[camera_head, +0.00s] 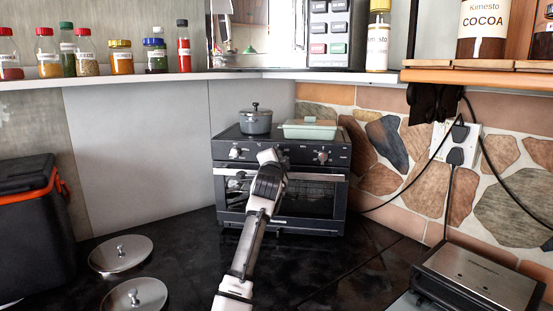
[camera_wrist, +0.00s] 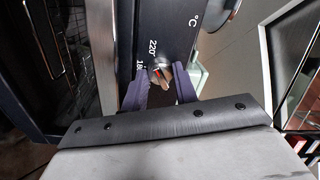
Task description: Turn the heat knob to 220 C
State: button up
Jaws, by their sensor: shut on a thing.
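The toaster oven (camera_head: 338,176) stands at the back of the dark counter, its front panel facing me. My gripper (camera_head: 268,157) reaches its upper front panel in the head view and hides the part of the panel behind it. In the wrist view the heat knob (camera_wrist: 162,72) sits between the two purple fingers of my gripper (camera_wrist: 160,76), which are shut on it. White marks on the dark panel read 220, part of 180, and °C. A small red mark shows on the knob, near the 180 and 220 marks. Its exact setting is hard to read.
A grey pot (camera_head: 256,122) and a pale green dish (camera_head: 310,129) stand on the oven. Other knobs (camera_head: 235,153) (camera_head: 322,157) flank my gripper. Two metal lids (camera_head: 120,253) (camera_head: 135,296) lie at left. A grill (camera_head: 480,278) stands at right.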

jog(key=shift+m, duration=0.5)
jog(key=o, duration=1)
jog(key=shift+c, duration=0.2)
jog(key=s+a+b, duration=0.1)
jog(key=s+b, duration=0.4)
jog(key=s, duration=0.8)
jog(key=shift+s+a+f, duration=0.35)
jog(key=shift+a+f, duration=0.05)
